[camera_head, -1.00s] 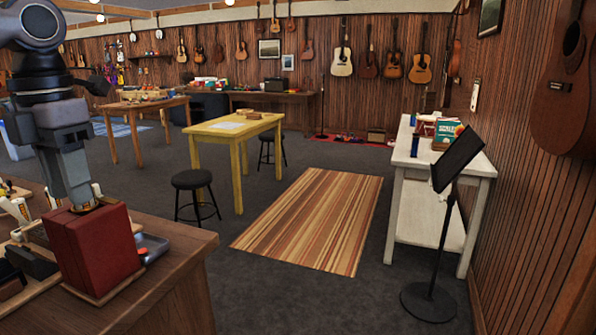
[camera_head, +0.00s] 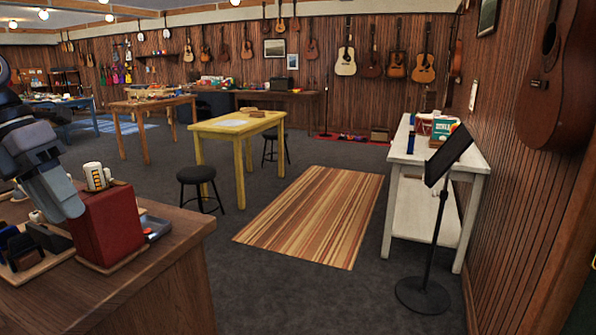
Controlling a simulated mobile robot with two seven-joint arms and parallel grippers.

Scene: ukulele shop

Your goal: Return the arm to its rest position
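My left arm comes in at the left edge, and my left gripper (camera_head: 66,208) points down and to the right. It is beside the left side of the red box-like block (camera_head: 110,226) and overlaps its left edge in the view. I cannot tell whether they touch. The fingertips are seen from behind and their gap is unclear, so I cannot tell if the gripper is open or shut. My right gripper is not in view.
The brown wooden counter (camera_head: 165,265) also bears a white mug (camera_head: 97,177), a grey-blue tray (camera_head: 155,228) and dark holders (camera_head: 25,250). A yellow table (camera_head: 228,128), a black stool (camera_head: 197,175) and a music stand (camera_head: 448,155) stand beyond. The striped rug (camera_head: 315,215) is clear.

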